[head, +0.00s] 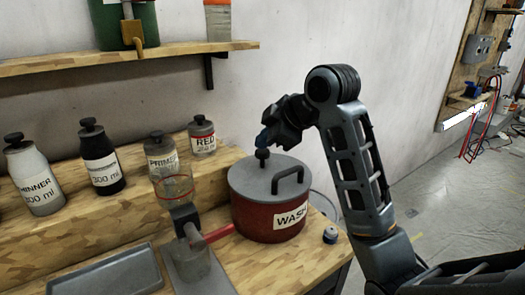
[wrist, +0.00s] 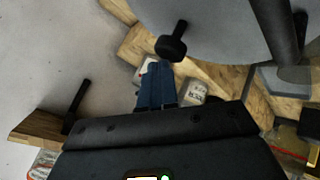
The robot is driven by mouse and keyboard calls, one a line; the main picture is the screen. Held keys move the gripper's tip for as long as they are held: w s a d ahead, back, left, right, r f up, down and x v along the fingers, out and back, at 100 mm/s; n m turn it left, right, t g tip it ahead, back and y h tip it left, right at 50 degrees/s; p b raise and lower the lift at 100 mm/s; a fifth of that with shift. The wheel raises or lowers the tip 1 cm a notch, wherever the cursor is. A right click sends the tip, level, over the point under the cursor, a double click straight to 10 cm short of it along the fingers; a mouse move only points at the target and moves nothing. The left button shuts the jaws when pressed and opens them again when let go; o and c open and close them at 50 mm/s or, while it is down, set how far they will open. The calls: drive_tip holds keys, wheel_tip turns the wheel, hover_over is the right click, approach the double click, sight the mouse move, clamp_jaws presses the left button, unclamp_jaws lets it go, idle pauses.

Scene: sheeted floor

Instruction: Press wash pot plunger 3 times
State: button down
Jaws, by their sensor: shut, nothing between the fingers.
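The wash pot (head: 262,212) is a red pot with a grey lid and a white WASH label, on the wooden bench. Its dark plunger (head: 262,155) stands up from the lid, left of a black loop handle. My gripper (head: 264,142) comes in from the right, its blue fingers just above the plunger knob. In the wrist view the fingers (wrist: 158,68) are together and empty, with their tips close to the plunger knob (wrist: 172,47). I cannot tell whether they touch it. The grey lid (wrist: 215,20) fills the top of that view.
Several labelled bottles, such as the RED one (head: 203,136), stand on a raised wooden step behind and left. A grey stand with a clear cup (head: 173,186) is left of the pot. A small cap (head: 330,235) lies at right. A wall shelf (head: 110,60) is above.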

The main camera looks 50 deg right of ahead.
sight(265, 152)
drive_tip(key=shift+f+b, duration=0.65)
drive_tip(key=shift+f, duration=0.35)
idle(0.8)
drive_tip(key=shift+r, duration=0.15)
drive_tip(key=shift+r+p, duration=1.5)
drive_tip(key=shift+p, duration=0.1)
drive_tip(key=shift+r+p, duration=1.9)
drive_tip(key=shift+r, duration=0.65)
drive_tip(key=shift+w, duration=0.1)
